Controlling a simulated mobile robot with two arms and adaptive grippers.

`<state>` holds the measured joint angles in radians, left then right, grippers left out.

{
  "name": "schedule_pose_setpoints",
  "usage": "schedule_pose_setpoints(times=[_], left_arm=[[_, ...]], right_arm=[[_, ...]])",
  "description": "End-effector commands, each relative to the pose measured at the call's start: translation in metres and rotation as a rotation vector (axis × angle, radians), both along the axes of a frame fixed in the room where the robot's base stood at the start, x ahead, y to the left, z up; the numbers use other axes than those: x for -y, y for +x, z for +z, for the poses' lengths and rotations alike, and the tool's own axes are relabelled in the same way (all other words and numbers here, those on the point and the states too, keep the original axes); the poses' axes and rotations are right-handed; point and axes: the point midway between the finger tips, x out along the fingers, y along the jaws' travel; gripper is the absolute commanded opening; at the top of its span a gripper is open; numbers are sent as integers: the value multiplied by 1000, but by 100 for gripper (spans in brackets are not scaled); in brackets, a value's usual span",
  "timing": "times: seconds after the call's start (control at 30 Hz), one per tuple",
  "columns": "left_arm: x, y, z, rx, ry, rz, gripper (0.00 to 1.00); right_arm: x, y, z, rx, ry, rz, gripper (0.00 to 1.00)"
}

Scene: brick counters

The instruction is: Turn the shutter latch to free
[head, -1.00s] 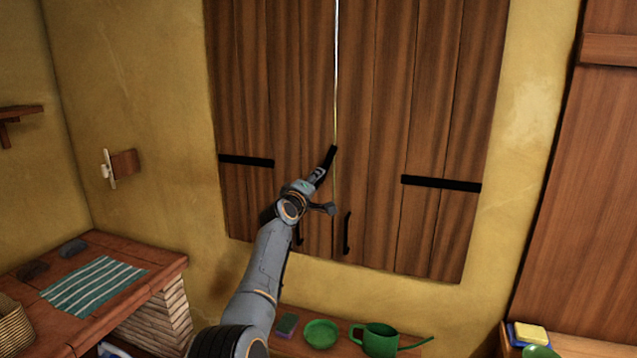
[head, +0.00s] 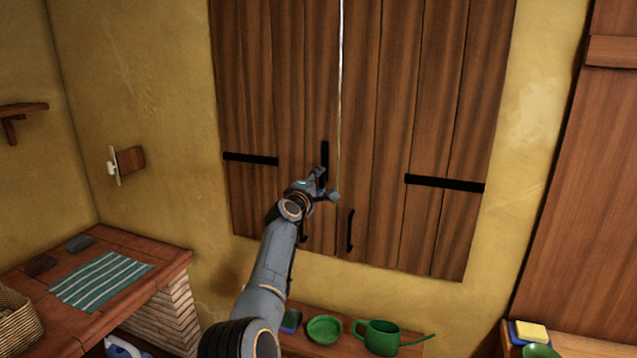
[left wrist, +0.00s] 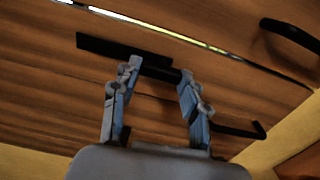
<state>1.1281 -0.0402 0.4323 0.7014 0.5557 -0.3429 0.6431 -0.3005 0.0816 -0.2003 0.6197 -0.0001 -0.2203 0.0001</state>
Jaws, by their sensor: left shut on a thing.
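The shutter latch (head: 325,155) is a black bar on the left wooden shutter (head: 293,110). It stands upright beside the bright gap, clear of the right shutter (head: 400,100). In the left wrist view the latch (left wrist: 115,47) lies roughly parallel to the gap. My left gripper (head: 322,182) is at the latch's lower part and shut on it. In the left wrist view the gripper's fingers (left wrist: 160,73) are on the bar and partly hide it. My right gripper is not in view.
Black pull handles sit low on the left shutter (head: 304,232) and right shutter (head: 350,231). Below are a green bowl (head: 324,329) and a green watering can (head: 382,337). A brick counter (head: 160,269) with a striped cloth (head: 100,281) stands at left.

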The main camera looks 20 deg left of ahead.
Motion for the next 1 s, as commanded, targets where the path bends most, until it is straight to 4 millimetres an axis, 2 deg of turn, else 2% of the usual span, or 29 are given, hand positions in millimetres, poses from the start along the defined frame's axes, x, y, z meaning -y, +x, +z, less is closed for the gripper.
schedule_pose_setpoints(times=[0.17,0.2,0.3,0.73,1.0], left_arm=[[0,0,1,2,-7,0,0],[0,0,1,2,-7,0,46],[0,0,1,1,-6,0,67],[1,-3,0,2,-1,-1,68],[0,-25,0,4,-1,-2,68]], right_arm=[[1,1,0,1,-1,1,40],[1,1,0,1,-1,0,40],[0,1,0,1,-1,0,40],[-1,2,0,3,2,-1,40],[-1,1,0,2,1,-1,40]])
